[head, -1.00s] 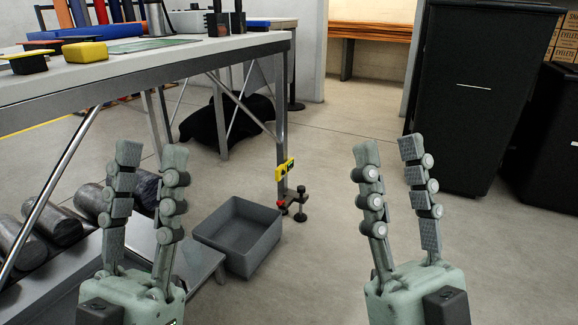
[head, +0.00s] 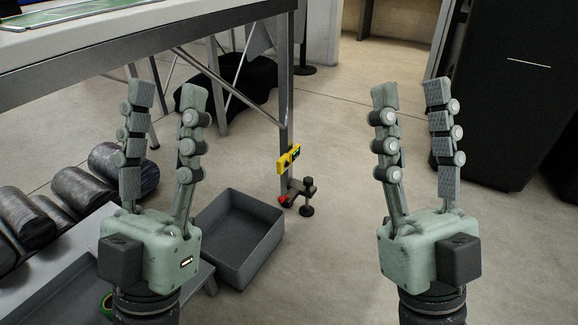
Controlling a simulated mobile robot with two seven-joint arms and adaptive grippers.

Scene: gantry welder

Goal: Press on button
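A small yellow control box (head: 288,158) is fixed to the table leg in the middle of the head view. It has a dark and green patch on its face, but a separate on button is too small to make out. My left gripper (head: 167,94) is open and empty, pointing up, to the left of the box and apart from it. My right gripper (head: 412,94) is open and empty, pointing up, to the right of the box. Neither gripper touches anything.
The table (head: 150,38) spans the upper left. A black clamp with a red part (head: 307,196) sits low on its leg. A grey bin (head: 238,240) stands below, beside dark cylinders (head: 120,168) at left. A tall black cabinet (head: 497,95) stands right. Floor between is mostly clear.

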